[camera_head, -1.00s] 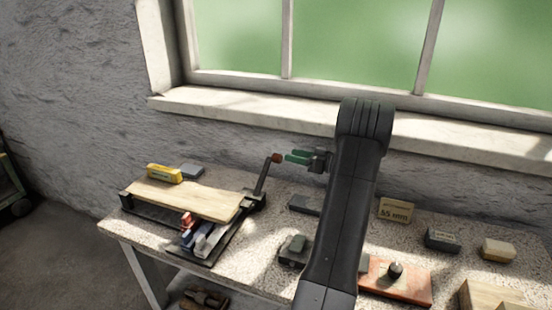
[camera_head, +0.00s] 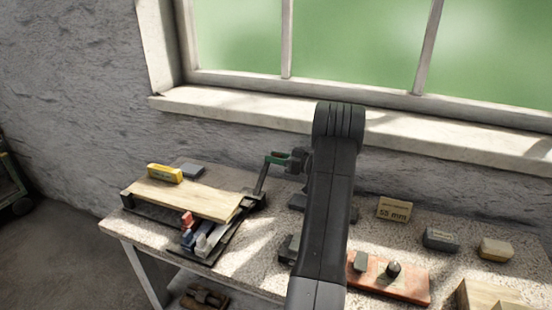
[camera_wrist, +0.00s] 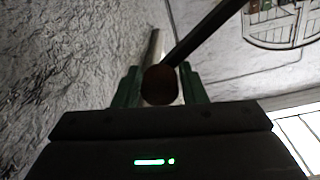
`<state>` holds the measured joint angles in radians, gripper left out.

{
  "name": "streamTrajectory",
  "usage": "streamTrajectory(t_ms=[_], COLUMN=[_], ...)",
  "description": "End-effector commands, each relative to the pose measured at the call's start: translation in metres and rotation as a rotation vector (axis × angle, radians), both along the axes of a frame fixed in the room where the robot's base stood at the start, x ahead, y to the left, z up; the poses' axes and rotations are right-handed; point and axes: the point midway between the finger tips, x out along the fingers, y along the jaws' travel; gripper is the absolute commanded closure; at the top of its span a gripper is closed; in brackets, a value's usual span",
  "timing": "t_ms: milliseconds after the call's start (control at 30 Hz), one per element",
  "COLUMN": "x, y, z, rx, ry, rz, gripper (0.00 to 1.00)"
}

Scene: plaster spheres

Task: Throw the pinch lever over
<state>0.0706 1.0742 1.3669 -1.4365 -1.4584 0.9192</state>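The pinch lever (camera_head: 261,181) is a dark bar that rises, tilted slightly right, from the back right corner of the clamp fixture (camera_head: 222,247) on the bench. My gripper (camera_head: 274,159) has green fingers and is at the lever's top end. In the wrist view, the lever's dark red round knob (camera_wrist: 160,86) sits between the two fingers of my gripper (camera_wrist: 160,80), and the bar runs off to the upper right. The fingers look very close to the knob on both sides; whether they press on it cannot be told. The head view mostly hides the knob.
A wooden board (camera_head: 185,197) lies on the fixture, with a yellow block (camera_head: 165,173) on it. Red and blue parts (camera_head: 187,224) sit at its front. A red plate with a black knob (camera_head: 394,270), a card (camera_head: 394,209) and small blocks (camera_head: 440,239) stand to the right. The wall and window sill (camera_head: 250,119) are behind.

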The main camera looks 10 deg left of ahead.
Motion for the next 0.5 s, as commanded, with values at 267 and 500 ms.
streamTrajectory(t_ms=[267,500], x=[0.0002,-0.0030], y=[-0.0004,0.0001], z=[-0.0002,0.0047], rx=[-0.001,-0.008], ry=[-0.001,-0.035], rz=[-0.001,-0.001], gripper=[1.00,1.00])
